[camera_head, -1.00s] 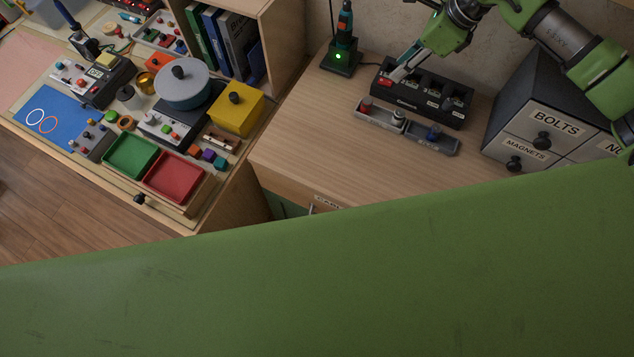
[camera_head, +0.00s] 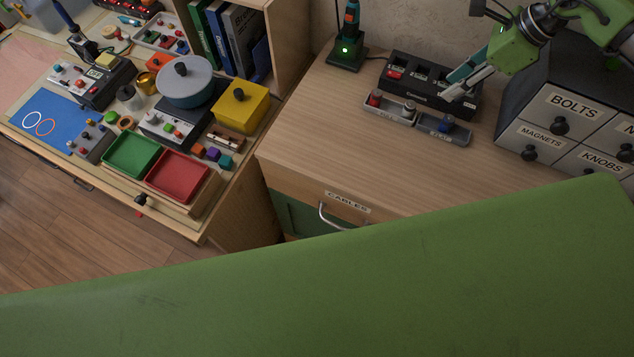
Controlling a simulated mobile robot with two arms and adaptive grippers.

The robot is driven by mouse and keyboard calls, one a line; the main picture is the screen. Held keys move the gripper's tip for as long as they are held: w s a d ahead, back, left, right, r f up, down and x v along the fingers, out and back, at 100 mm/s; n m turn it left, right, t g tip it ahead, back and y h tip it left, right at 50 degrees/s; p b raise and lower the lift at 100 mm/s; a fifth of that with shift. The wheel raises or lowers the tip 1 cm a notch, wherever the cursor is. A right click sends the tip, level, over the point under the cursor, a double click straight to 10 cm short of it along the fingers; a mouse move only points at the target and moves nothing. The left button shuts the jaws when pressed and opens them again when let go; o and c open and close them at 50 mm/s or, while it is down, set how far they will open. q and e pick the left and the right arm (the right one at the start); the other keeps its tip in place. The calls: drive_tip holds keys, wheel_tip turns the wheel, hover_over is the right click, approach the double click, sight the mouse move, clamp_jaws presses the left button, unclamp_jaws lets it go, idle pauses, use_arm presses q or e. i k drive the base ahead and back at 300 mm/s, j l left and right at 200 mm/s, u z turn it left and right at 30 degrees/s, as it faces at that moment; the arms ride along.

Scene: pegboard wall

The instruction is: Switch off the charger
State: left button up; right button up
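A black charging stand (camera_head: 345,56) with a lit green light stands at the back left of the wooden cabinet top, with a black and teal tool (camera_head: 350,22) upright in it. A black box (camera_head: 431,98) with several labelled slots and a red switch (camera_head: 394,75) at its left end lies to the right of the stand. I cannot tell from the labels which of these is the charger. My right gripper (camera_head: 450,87) is over the right part of the box, apart from the stand; whether its fingers are open or shut is unclear. My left gripper is not in view.
A grey tray (camera_head: 418,126) with red, pale and blue parts lies in front of the box. Labelled drawers (camera_head: 530,113) stand at the right. The cabinet top (camera_head: 330,130) is clear at the front left. A crowded workbench (camera_head: 190,222) is at the left.

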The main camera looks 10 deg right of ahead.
sight(391, 74)
drive_tip(key=k+j, duration=0.15)
drive_tip(key=j, duration=0.2)
drive_tip(key=k+j, duration=0.1)
drive_tip(key=j, duration=0.25)
drive_tip(key=k+j, duration=0.15)
drive_tip(key=j, duration=0.2)
drive_tip(key=k+j, duration=0.15)
drive_tip(key=j, duration=0.2)
